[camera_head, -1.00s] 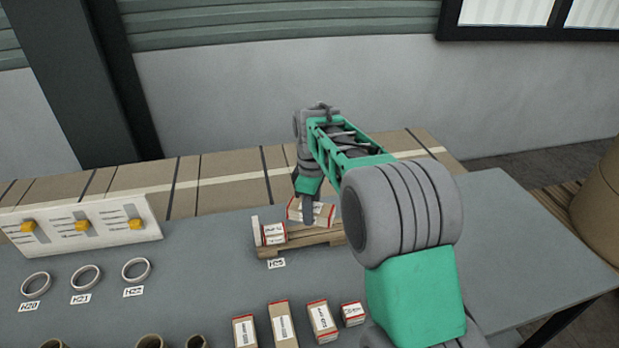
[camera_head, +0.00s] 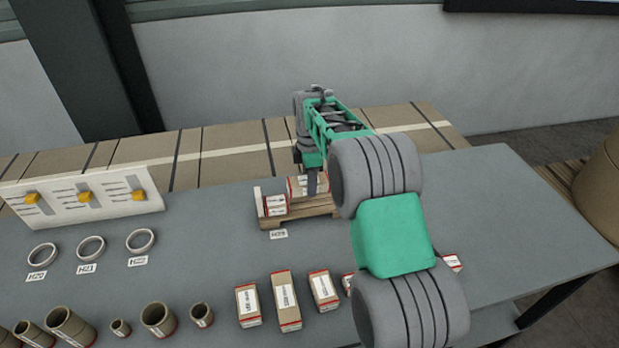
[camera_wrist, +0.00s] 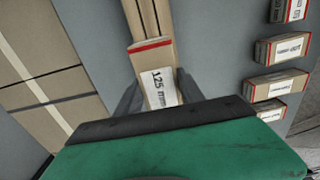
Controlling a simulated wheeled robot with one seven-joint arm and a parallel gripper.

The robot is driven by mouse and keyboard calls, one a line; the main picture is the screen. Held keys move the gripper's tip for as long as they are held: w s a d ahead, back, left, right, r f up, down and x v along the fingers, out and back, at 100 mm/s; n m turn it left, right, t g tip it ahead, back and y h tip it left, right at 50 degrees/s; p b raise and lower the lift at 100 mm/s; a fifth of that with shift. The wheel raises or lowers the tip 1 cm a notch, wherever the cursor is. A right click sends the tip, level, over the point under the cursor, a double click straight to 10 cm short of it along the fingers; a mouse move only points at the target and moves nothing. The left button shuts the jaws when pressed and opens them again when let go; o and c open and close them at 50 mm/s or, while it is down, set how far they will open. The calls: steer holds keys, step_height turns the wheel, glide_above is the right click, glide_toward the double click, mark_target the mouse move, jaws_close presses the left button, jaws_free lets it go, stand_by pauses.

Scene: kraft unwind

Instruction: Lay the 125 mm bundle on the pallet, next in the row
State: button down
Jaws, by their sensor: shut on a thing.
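My gripper (camera_head: 311,184) is over the pallet (camera_head: 318,208) and shut on the 125 mm bundle (camera_head: 295,188). In the wrist view the bundle (camera_wrist: 160,82) sits between the two fingers, its white label reading 125 mm and a red band at its far end. Another bundle (camera_head: 276,206) with a white label and red edges lies at the pallet's left end, beside a pale upright stop (camera_head: 258,201). The held bundle is just right of it. My finger hides part of the held bundle, and I cannot tell whether it touches the pallet.
Several other bundles (camera_head: 283,300) stand along the front of the grey table. Rings (camera_head: 91,248) and cardboard tubes (camera_head: 158,318) are at the left, below a slider panel (camera_head: 80,208). Brown strapped stock (camera_head: 230,150) runs behind.

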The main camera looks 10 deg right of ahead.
mark_target(310, 204)
steer(key=shift+f, duration=0.7)
steer(key=shift+d+f+b, duration=0.15)
steer(key=shift+f+b, duration=1.3)
steer(key=shift+f, duration=0.9)
steer(key=shift+f, duration=0.15)
steer(key=c, duration=0.7)
jaws_free()
steer(key=shift+o, duration=0.2)
step_height(310, 204, up, 7)
steer(key=shift+r+b, duration=0.15)
steer(key=shift+b, duration=0.65)
steer(key=shift+r, duration=0.25)
